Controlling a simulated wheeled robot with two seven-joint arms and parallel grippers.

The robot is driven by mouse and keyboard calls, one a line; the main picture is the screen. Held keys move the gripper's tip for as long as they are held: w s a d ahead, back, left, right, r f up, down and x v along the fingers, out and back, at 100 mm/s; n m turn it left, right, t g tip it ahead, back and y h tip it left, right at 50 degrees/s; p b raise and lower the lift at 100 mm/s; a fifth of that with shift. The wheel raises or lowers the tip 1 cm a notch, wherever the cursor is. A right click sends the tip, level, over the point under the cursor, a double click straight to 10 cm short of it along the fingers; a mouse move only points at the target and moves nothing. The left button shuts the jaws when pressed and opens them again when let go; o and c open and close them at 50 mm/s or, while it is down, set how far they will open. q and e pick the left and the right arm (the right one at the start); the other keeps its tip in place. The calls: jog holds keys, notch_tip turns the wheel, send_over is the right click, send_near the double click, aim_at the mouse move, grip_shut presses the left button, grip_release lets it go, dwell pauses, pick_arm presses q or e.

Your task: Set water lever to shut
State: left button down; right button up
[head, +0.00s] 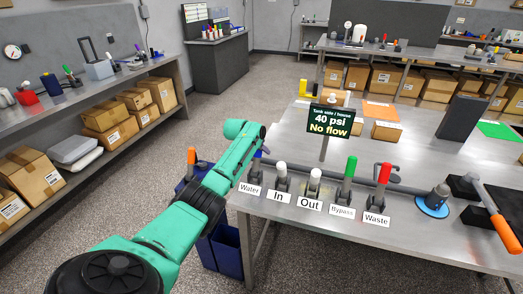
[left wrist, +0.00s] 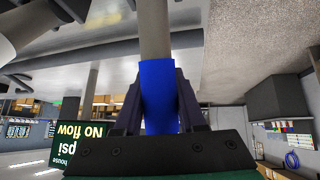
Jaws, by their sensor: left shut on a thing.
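The water lever stands at the left end of a row of levers, behind the "Water" label (head: 250,188). My green left arm hides most of it in the head view. In the left wrist view its blue grip (left wrist: 158,85) sits on a grey shaft between the dark fingers of my left gripper (left wrist: 160,105), which is shut on it. In the head view the left gripper (head: 262,143) is at the table's left end, mostly hidden by its own wrist. The sign (head: 333,122) reads "40 psi" and "No flow". My right gripper is not in view.
To the right stand the white "In" lever (head: 282,172), white "Out" lever (head: 315,180), green "Bypass" lever (head: 350,170) and red "Waste" lever (head: 384,176). An orange-handled arm (head: 500,225) is at the far right. Blue bins (head: 226,250) stand below the table's left end.

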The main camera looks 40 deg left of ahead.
pick_arm(q)
jog(key=c, duration=0.6)
grip_release()
jog(key=shift+o, duration=0.5)
jog(key=shift+w+f, duration=0.1)
jog(key=shift+w, duration=0.05)
jog(key=b+v, duration=0.1)
jog(key=v, duration=1.3)
jog(key=shift+s, duration=0.2)
